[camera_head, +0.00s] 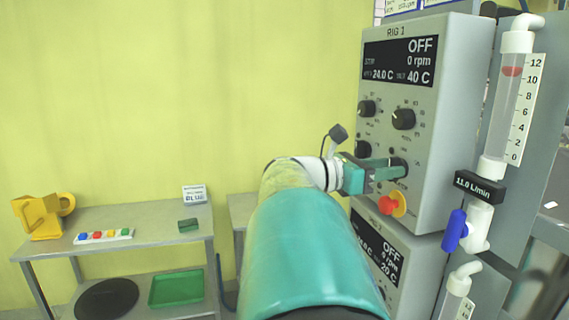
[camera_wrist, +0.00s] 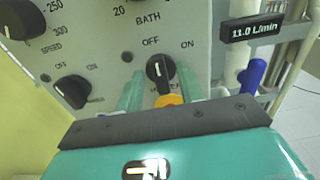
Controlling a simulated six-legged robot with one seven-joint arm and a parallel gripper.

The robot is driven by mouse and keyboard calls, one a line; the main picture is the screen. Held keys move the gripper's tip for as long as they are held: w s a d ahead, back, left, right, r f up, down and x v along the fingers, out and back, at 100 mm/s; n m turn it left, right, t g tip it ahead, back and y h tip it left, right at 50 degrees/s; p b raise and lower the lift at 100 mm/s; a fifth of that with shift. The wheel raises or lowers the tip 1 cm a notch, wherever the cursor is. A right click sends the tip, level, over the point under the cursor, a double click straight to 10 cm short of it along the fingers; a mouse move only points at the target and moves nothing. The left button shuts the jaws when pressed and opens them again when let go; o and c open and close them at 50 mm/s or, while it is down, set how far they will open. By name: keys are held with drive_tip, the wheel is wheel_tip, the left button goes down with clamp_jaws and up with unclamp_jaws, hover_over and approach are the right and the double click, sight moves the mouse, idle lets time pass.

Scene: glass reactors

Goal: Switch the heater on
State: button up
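The heater knob (camera_wrist: 160,68) is a black rotary switch on the lower right of the RIG 1 panel, with OFF and ON marked above it. Its pale pointer mark seems to lean toward OFF. My gripper (camera_wrist: 158,82) is open, with one teal finger on each side of the knob. Small gaps seem to show between fingers and knob; contact is unclear. In the head view my gripper (camera_head: 396,167) reaches the panel and largely covers this knob. The RIG 1 display (camera_head: 400,60) reads OFF, 0 rpm, 24.0 C and 40 C.
A red emergency button on a yellow base (camera_head: 392,204) sits just below my gripper. Other knobs (camera_head: 403,119) are above and left. A flow tube (camera_head: 508,100) with a blue valve handle (camera_head: 455,231) stands right. A second unit (camera_head: 385,255) is below. A table (camera_head: 150,217) stands left.

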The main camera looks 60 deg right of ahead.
drive_tip(key=shift+c, duration=0.5)
clamp_jaws()
drive_tip(key=shift+m, duration=0.5)
drive_tip(key=m, duration=1.1)
drive_tip(key=shift+s+a+f, duration=0.1)
drive_tip(key=shift+s+a, duration=0.05)
